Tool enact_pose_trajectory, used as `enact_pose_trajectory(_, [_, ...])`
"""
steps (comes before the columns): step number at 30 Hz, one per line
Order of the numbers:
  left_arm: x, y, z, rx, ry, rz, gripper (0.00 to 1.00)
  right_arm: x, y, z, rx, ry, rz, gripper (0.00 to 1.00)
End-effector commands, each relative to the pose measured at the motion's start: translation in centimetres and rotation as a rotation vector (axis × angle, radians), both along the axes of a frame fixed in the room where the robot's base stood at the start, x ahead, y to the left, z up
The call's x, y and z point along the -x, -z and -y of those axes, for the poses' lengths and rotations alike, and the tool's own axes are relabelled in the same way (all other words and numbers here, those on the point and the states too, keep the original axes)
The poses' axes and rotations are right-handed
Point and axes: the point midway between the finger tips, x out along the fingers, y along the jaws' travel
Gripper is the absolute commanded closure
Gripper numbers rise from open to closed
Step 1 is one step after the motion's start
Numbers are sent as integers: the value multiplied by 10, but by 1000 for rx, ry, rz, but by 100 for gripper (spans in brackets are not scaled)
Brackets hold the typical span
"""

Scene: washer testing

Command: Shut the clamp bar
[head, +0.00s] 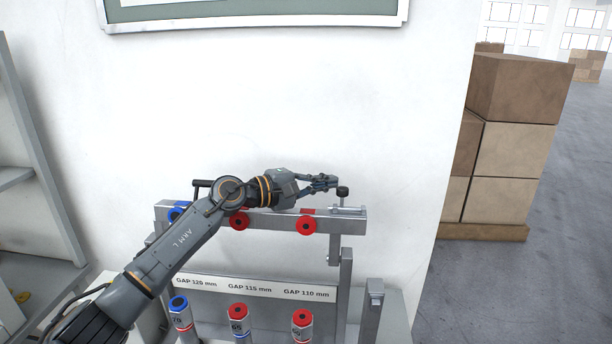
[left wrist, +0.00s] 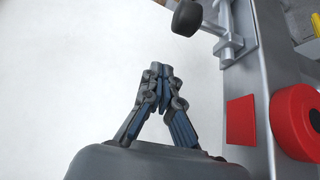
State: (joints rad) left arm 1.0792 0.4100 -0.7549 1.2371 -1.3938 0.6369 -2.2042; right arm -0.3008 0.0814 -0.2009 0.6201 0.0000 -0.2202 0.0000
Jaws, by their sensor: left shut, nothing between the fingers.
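A grey metal bar (head: 345,225), which looks like the clamp bar, runs across the upper part of the test fixture; it also shows in the left wrist view (left wrist: 252,70). A clamp fitting with a black knob (head: 343,192) sits at its right end; the knob also shows in the left wrist view (left wrist: 187,18). A black handle (head: 202,183) sticks up near the left end, partly behind my arm. My left gripper (head: 334,182) is shut and empty just left of the knob, apparently apart from it. In the left wrist view its fingertips (left wrist: 160,70) meet. My right gripper is not in view.
Red round pieces (head: 306,225) sit on the bar's front. Below are a gap label strip (head: 260,289) and posts with blue or red tops (head: 238,311). A white wall (head: 400,120) stands close behind. Cardboard boxes (head: 515,150) are stacked at right; shelving (head: 40,200) stands at left.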

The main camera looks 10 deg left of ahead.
Motion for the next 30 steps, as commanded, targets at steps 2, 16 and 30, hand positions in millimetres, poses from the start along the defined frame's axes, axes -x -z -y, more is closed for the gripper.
enact_pose_trajectory(2, [8,-5,2,-3,0,1,100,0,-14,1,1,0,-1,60])
enact_pose_trajectory(16, [38,-7,10,0,0,0,100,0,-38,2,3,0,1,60])
enact_pose_trajectory(30, [39,-5,10,0,0,12,100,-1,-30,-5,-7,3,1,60])
